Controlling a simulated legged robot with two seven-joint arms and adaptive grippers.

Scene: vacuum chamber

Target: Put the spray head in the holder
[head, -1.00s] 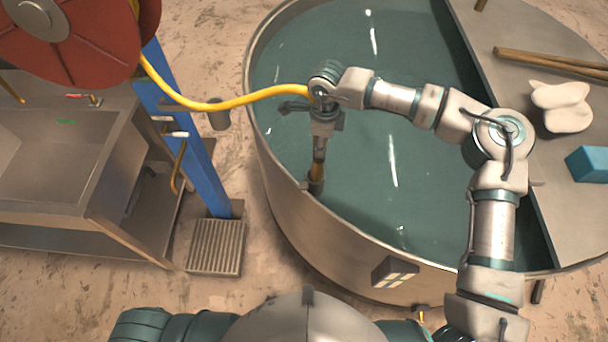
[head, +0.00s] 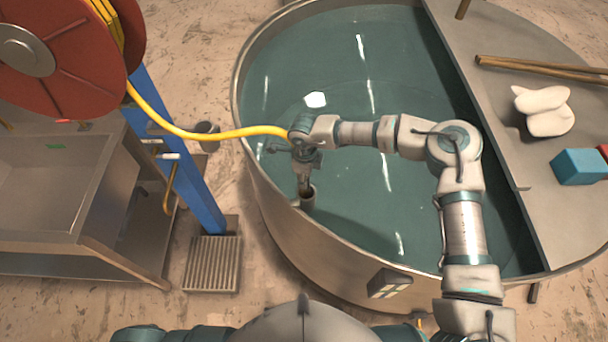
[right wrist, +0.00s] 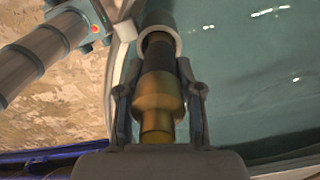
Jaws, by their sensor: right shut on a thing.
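The brass spray head (right wrist: 158,98) is between the two fingers of my right gripper (right wrist: 158,110), which is shut on it. Its dark front end reaches into the opening of a pale ring-shaped holder (right wrist: 172,42). How deep it sits is hidden. In the head view the holder (head: 309,202) is a short upright cup at the tank's near-left rim. My right gripper (head: 304,178) points down just above it, with little of the spray head showing. My left gripper is not in view.
A yellow hose (head: 215,134) runs from the red reel (head: 60,70) to my right wrist. The round tank (head: 330,262) holds greenish liquid. A blue post (head: 196,190) and a sink (head: 50,190) stand left. A blue block (head: 578,167) lies on the right-hand cover.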

